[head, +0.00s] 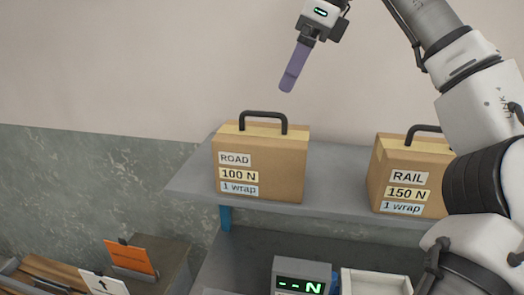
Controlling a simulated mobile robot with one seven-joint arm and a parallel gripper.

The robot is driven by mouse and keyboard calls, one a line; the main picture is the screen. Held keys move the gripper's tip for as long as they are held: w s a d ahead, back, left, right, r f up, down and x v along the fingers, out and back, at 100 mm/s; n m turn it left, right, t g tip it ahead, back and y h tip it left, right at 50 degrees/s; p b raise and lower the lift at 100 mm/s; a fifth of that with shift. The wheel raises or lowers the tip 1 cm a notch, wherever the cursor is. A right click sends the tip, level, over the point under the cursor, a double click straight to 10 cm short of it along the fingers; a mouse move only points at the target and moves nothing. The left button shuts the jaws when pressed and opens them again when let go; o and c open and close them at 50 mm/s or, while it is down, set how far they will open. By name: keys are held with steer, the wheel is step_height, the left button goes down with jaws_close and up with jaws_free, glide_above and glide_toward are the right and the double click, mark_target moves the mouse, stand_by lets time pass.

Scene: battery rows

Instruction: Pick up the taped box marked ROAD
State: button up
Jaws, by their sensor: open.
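The ROAD box (283,168) is a brown cardboard box on the left part of the grey upper shelf. It has a pale tape band along the top, a black arched handle (265,117), and labels reading ROAD, 100 N and 1 wrap. It stands upright. My gripper (289,82) hangs above the box, slightly right of the handle in the picture, apart from it. Its purple fingers point down and are open, with nothing seen in them. They overlap in this view, so the gap between them is hidden.
A similar RAIL box (402,159), marked 150 N, stands to the right, partly behind my arm. Shelf room (340,170) lies between the boxes. Below are a meter with a green display (300,284), a white open tray (376,280) and an orange card (131,257).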

steer(key=b, duration=0.1)
glide_above(267, 132)
steer(key=d, duration=0.2)
step_height(267, 132, down, 7)
steer(key=shift+s+a+f, duration=0.15)
steer(key=shift+f, duration=0.05)
steer(key=p+x, duration=0.1)
steer(key=x, duration=0.3)
steer(key=shift+s+f+p, duration=0.15)
steer(key=shift+p, duration=0.2)
steer(key=shift+f, duration=0.6)
steer(key=c, duration=1.6)
steer(key=shift+r, duration=0.1)
steer(key=shift+c, duration=0.8)
